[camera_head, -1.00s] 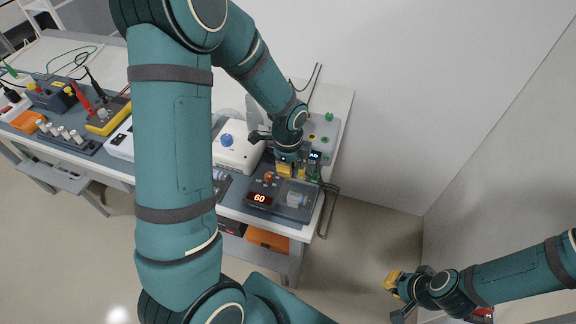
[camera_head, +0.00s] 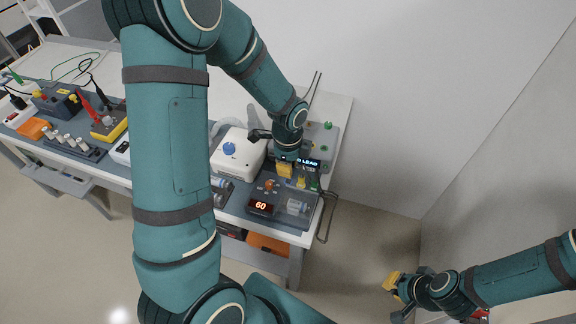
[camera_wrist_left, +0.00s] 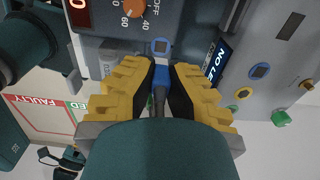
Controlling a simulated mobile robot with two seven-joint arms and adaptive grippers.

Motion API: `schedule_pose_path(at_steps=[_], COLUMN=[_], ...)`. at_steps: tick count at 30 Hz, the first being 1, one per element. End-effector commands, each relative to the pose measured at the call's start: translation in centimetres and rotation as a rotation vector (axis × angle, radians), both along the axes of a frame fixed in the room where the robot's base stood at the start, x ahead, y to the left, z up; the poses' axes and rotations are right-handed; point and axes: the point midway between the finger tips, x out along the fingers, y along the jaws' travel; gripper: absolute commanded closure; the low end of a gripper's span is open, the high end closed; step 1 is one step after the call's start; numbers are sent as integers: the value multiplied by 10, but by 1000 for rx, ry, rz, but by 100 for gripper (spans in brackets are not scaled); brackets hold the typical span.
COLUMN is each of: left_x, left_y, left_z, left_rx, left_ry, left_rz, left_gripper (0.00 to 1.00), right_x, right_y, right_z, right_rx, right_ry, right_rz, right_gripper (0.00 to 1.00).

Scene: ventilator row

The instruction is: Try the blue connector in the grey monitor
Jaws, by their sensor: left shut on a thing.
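My left gripper (camera_head: 285,170) is shut on the blue connector (camera_wrist_left: 160,75), held between yellow fingers in the left wrist view (camera_wrist_left: 160,88), its dark cable trailing back. The grey monitor (camera_head: 322,138) stands at the bench's right end. Its display (camera_head: 308,163) reads "NO LEAD" in the left wrist view (camera_wrist_left: 216,62). A second blue-rimmed socket (camera_wrist_left: 259,71) is on its pale face. My right gripper (camera_head: 396,288) hangs off the bench over the floor; its opening is unclear.
A dark unit (camera_head: 260,206) showing "60", with an orange knob (camera_head: 269,186), is in front of my left gripper. A white device with a blue knob (camera_head: 229,149) stands left of it. A yellow meter (camera_head: 112,127) is farther left. A faulty-marked mat (camera_wrist_left: 40,118) shows below.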

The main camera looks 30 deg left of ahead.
Motion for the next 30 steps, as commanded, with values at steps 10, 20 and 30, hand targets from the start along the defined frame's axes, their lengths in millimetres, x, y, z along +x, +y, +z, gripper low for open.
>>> schedule_pose_path(at_steps=[10,20,30], left_x=[0,0,0], left_y=[0,0,0], left_z=[10,10,-1], left_rx=[0,0,0], left_ry=[-1,-1,-1], left_rz=[0,0,1], left_gripper=[100,100,100], right_x=[0,-1,-5], right_y=[0,0,1], right_z=[8,8,-1], right_rx=[0,0,3], right_ry=[0,3,12], right_rz=[0,0,2], right_gripper=[100,100,100])
